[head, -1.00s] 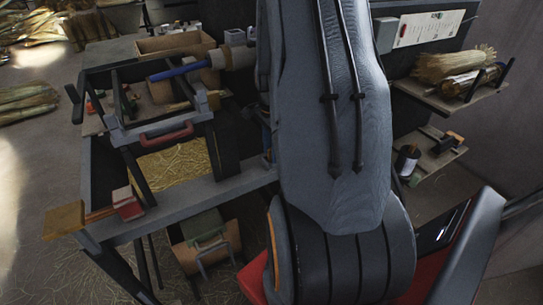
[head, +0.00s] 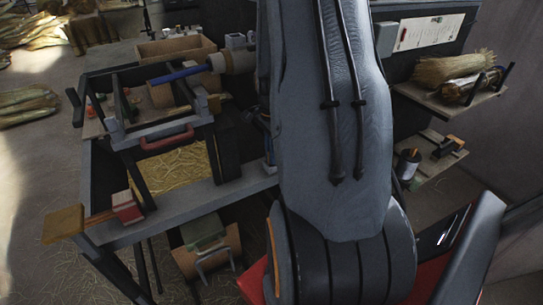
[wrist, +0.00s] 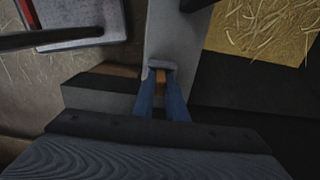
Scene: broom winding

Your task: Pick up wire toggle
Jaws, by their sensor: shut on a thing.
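In the wrist view, my gripper (wrist: 161,80) has two blue fingers closed on a small orange-brown piece, apparently the wire toggle (wrist: 160,86). A short grey bar lies across the fingertips. The fingers are over a pale grey rail (wrist: 172,32) of the bench; I cannot tell whether the piece touches it. In the head view, my own arm hides the gripper and the held piece.
The bench (head: 197,203) holds a tray of straw (head: 176,170), a red handle (head: 166,139) and a blue rod (head: 178,74). Wall shelves (head: 452,98) with bundles stand at the right. Open floor lies at the left.

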